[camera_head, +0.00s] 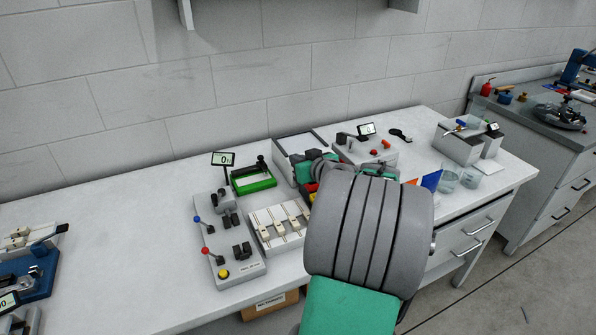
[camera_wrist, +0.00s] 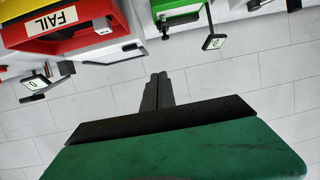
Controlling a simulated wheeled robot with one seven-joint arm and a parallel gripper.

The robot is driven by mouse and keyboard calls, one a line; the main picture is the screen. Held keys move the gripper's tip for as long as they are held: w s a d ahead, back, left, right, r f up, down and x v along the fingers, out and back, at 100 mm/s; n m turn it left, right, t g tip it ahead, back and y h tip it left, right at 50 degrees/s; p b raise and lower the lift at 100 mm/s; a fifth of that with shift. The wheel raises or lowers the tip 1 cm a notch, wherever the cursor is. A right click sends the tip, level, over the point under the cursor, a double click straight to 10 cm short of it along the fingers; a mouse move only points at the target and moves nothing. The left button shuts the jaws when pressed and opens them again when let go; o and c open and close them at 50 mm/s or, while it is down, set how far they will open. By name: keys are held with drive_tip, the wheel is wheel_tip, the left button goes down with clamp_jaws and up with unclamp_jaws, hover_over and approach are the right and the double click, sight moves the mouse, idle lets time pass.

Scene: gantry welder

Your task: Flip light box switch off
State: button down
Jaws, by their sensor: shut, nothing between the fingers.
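A pale, flat-topped box (camera_head: 300,143) with dark edges stands against the wall behind my arm in the head view. It may be the light box, but I cannot tell for sure, and my arm covers part of it. I cannot make out a light box switch in either view. My gripper (camera_wrist: 158,88) shows in the wrist view with its two dark fingers together and nothing between them. The wall is behind the fingertips there. In the head view my own arm links hide the fingers.
A green tray (camera_head: 253,179), a grey fixture with levers (camera_head: 230,262) and a slotted white rack (camera_head: 279,226) lie left of my arm. A device with red knobs (camera_head: 367,150) and glass beakers (camera_head: 470,177) are to the right. A red FAIL bin (camera_wrist: 110,35) shows in the wrist view.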

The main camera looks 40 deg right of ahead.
drive_tip(key=shift+m+t+h, duration=0.4)
drive_tip(key=shift+t+h, duration=0.1)
drive_tip(key=shift+h, duration=0.1)
drive_tip(key=d, duration=0.1)
drive_tip(key=s+d, duration=0.2)
drive_tip(key=d, duration=0.1)
drive_tip(key=shift+r, duration=0.15)
drive_tip(key=shift+w+d, duration=0.1)
drive_tip(key=w+d+f+p, duration=0.2)
drive_tip(key=w+f, duration=0.4)
drive_tip(key=w, duration=0.3)
drive_tip(key=shift+w+d+f+p, duration=0.2)
drive_tip(key=shift+d+p, duration=0.1)
drive_tip(key=shift+p, duration=0.15)
drive_tip(key=shift+f, duration=0.1)
